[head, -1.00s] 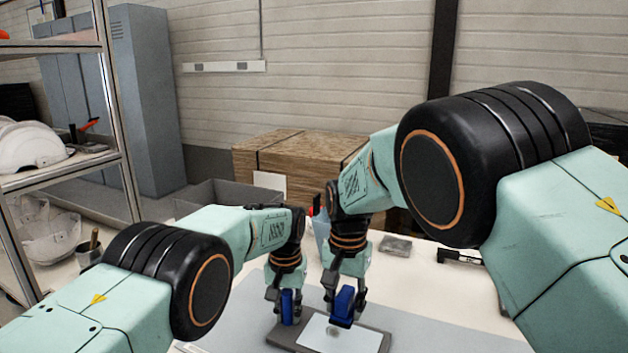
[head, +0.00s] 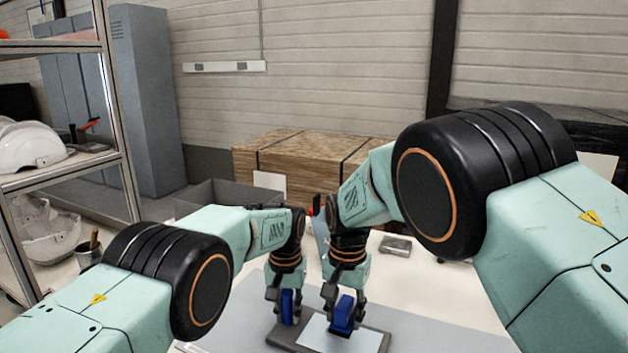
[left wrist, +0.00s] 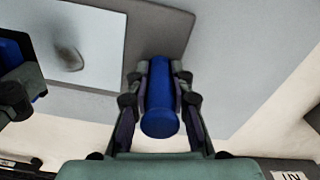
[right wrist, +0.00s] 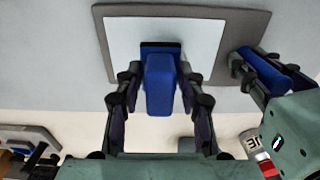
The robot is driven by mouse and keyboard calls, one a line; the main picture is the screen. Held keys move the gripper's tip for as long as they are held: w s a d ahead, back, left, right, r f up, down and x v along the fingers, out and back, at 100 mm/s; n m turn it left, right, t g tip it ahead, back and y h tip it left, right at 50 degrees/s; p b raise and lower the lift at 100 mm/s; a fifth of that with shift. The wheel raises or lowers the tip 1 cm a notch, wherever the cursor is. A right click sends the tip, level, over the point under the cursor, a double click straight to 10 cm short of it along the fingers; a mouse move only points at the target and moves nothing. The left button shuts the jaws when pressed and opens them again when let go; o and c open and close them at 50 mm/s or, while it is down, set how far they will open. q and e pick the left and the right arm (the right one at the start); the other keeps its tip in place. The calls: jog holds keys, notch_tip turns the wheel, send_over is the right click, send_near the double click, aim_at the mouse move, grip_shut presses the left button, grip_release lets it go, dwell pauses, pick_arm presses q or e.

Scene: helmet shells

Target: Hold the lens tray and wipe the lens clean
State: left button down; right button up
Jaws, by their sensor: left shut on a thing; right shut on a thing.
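The grey lens tray (head: 283,339) lies on the mat with the pale rectangular lens (head: 365,340) on it. A dark smudge (left wrist: 68,57) shows on the lens in the left wrist view. My left gripper (head: 290,312) is shut on the tray's upright blue handle (left wrist: 160,105). My right gripper (head: 342,318) is shut on a blue wiping block (right wrist: 160,85) with a dark, flat base. The block is over the lens, near the smudge; I cannot tell whether it touches. In the head view the smudge is hidden.
The grey mat (head: 440,335) is clear right of the tray. Farther back stand a small grey block (head: 395,245), a grey bin (head: 225,195) and a wooden crate (head: 300,160). A shelf (head: 60,170) with white helmet shells (head: 30,147) stands at left.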

jog(key=shift+f, duration=0.45)
jog(key=shift+w+a, duration=0.35)
jog(key=shift+a, duration=0.4)
jog(key=shift+w+a, duration=0.35)
jog(key=shift+a, duration=0.4)
jog(key=shift+f, duration=0.5)
jog(key=shift+d, duration=0.1)
jog(key=shift+s+d, duration=0.45)
jog(key=shift+d, duration=0.5)
jog(key=shift+s+d, duration=0.5)
jog(key=shift+d, duration=0.5)
jog(key=shift+s+d, duration=0.45)
jog(key=shift+d, duration=0.5)
jog(key=shift+f, duration=0.5)
